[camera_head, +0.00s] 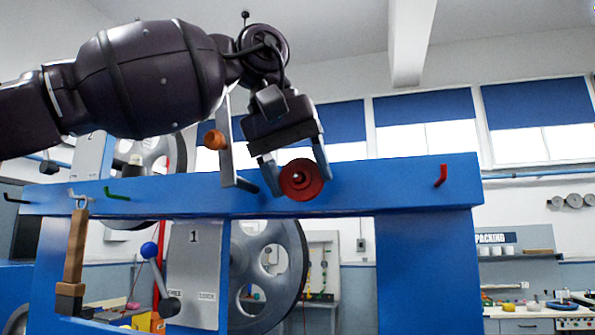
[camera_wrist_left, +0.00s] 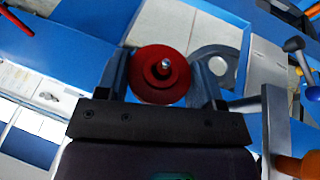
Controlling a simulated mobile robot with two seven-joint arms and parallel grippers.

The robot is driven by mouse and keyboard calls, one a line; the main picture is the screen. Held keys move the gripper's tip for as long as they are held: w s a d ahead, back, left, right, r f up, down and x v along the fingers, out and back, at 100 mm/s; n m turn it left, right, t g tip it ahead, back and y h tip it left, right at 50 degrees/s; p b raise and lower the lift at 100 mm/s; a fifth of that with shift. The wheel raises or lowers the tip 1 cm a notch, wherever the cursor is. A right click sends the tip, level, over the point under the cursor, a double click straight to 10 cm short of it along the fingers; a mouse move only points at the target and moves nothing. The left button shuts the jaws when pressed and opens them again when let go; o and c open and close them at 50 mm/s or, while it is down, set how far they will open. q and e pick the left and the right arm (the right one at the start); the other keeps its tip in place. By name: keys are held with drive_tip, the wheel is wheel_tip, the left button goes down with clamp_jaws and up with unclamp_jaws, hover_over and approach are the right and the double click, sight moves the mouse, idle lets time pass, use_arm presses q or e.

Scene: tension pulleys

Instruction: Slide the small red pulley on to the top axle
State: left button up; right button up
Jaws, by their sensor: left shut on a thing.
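The small red pulley (camera_head: 301,184) is held between the fingers of my left gripper (camera_head: 298,178), in front of the blue beam (camera_head: 390,188). It is round and stepped, and its face shows in the wrist view (camera_wrist_left: 147,88). A bright metal tip (camera_wrist_left: 166,64), which looks like the top axle's end, shows at the pulley's centre. How far the pulley sits along it cannot be told. The left gripper's two fingers (camera_wrist_left: 160,80) are on either side of the pulley. My right gripper is not in view.
A grey upright bar (camera_head: 227,150) with an orange knob (camera_head: 214,139) stands just left of the gripper. A large grey wheel (camera_head: 293,255) is below the beam. Red (camera_head: 441,175) and green (camera_head: 117,194) hooks stick out. A wooden-handled tool (camera_head: 75,245) hangs at left.

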use_arm(q)
drive_tip(key=shift+w, duration=0.1)
idle(0.7)
drive_tip(key=o, duration=1)
drive_tip(key=shift+w+d, duration=0.1)
drive_tip(key=shift+w, duration=0.15)
drive_tip(key=shift+o, duration=0.7)
drive_tip(key=shift+s, duration=0.15)
drive_tip(key=shift+o, duration=0.3)
drive_tip(key=shift+w+a+r, duration=0.1)
drive_tip(key=shift+a+r, duration=0.3)
drive_tip(key=shift+r, duration=1.05)
drive_tip(key=shift+w+a+r, duration=0.15)
drive_tip(key=shift+a+r, duration=0.2)
drive_tip(key=shift+r, duration=1.05)
drive_tip(key=shift+w+a+r, duration=0.1)
drive_tip(key=shift+a+r, duration=0.3)
drive_tip(key=shift+r, duration=1.05)
